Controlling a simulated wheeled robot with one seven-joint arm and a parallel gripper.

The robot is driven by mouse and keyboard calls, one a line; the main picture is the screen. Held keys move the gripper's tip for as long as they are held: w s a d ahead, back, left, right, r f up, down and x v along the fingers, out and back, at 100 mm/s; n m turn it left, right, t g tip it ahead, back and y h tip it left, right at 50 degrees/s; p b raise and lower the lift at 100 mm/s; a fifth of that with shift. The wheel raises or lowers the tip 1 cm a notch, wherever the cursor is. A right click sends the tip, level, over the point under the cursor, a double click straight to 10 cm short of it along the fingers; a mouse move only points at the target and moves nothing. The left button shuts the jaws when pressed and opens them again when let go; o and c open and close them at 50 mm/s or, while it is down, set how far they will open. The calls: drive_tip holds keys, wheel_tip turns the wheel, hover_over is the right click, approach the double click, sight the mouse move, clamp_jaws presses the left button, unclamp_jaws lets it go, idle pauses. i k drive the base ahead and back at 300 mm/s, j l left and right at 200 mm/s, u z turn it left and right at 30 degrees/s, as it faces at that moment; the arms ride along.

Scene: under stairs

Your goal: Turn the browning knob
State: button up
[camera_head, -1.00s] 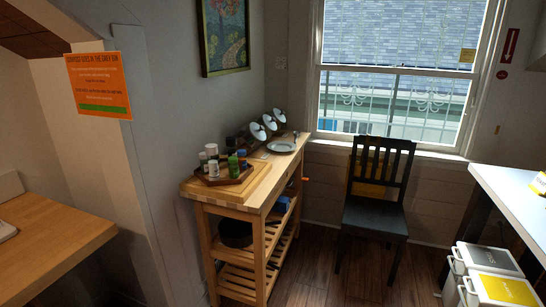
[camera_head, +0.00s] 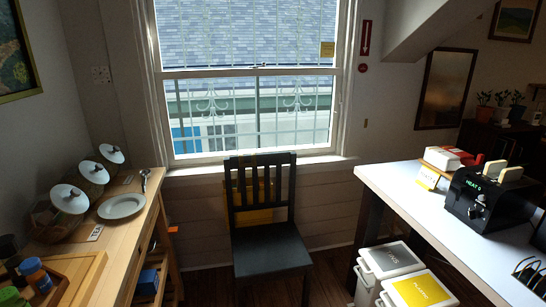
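A black toaster (camera_head: 488,203) stands on the white counter at the right in the head view. Slices of bread stick up from its slots. A small green display glows on its front face. Round knobs (camera_head: 478,204) sit on that face below the display; I cannot tell which one is the browning knob or how it is turned. My gripper is not in view.
The white counter (camera_head: 425,208) holds a yellow-white sign (camera_head: 429,177), a white and red item behind it and a wire rack (camera_head: 530,276). Bins (camera_head: 390,260) stand below its left edge. A dark chair (camera_head: 265,245) is mid-floor. A wooden cart (camera_head: 125,232) with a plate (camera_head: 121,206) is left.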

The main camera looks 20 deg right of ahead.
sight(473, 214)
drive_tip(key=i+j+z, duration=0.5)
drive_tip(key=z, duration=0.2)
drive_tip(key=i+j+z, duration=0.15)
drive_tip(key=j+z, duration=0.2)
drive_tip(key=i+j+z, duration=0.15)
drive_tip(key=j+z, duration=0.55)
drive_tip(key=j, duration=0.15)
drive_tip(key=i, duration=0.05)
